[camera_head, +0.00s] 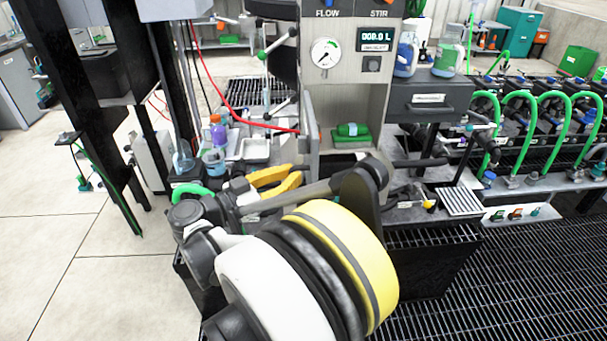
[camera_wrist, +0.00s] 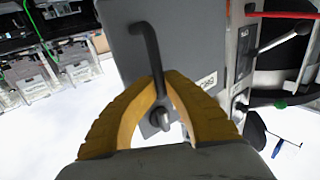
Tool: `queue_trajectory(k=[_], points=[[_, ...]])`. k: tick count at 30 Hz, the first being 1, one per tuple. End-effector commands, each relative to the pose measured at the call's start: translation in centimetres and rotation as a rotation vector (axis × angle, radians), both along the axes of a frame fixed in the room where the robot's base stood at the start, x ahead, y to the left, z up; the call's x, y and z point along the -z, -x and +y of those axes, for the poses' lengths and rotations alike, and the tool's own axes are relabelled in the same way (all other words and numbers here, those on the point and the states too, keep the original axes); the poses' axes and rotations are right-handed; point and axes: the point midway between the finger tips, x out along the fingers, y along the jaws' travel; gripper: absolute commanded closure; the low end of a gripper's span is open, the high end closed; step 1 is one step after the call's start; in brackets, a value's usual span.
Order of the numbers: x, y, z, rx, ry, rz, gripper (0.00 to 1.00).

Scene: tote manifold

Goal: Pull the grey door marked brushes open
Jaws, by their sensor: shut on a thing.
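The grey door (camera_wrist: 112,40) fills the middle of the wrist view, with a dark bar handle (camera_wrist: 149,45) and a small white label (camera_wrist: 208,80) too small to read. My gripper (camera_wrist: 161,82) has its two yellow fingers closed on the lower part of the handle. In the head view the door (camera_head: 309,122) shows nearly edge-on, swung out from the left side of the grey cabinet (camera_head: 345,92). The cabinet's compartment is open to view, with a green object (camera_head: 351,132) inside. My gripper (camera_head: 295,175) is low and left of the door there; the handle is hidden.
A grey drawer box (camera_head: 430,98) with bottles on top stands right of the cabinet. Green hoses (camera_head: 520,100) and a dark grating (camera_head: 500,275) lie further right. Light floor (camera_head: 60,220) is clear at far left.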

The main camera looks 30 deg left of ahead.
Motion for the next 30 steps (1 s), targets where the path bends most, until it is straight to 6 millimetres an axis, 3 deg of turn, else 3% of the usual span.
queue_trajectory(k=[17,18,20,30], points=[[-0.3,0.17,0.85,-0.005,0.004,-0.005,1.0],[-0.31,0.17,0.85,-0.005,0.004,-0.005,0.82],[-0.3,0.17,0.83,-0.004,0.004,-0.005,0.66],[-0.15,0.43,0.92,-0.004,0.001,-0.003,0.66]])
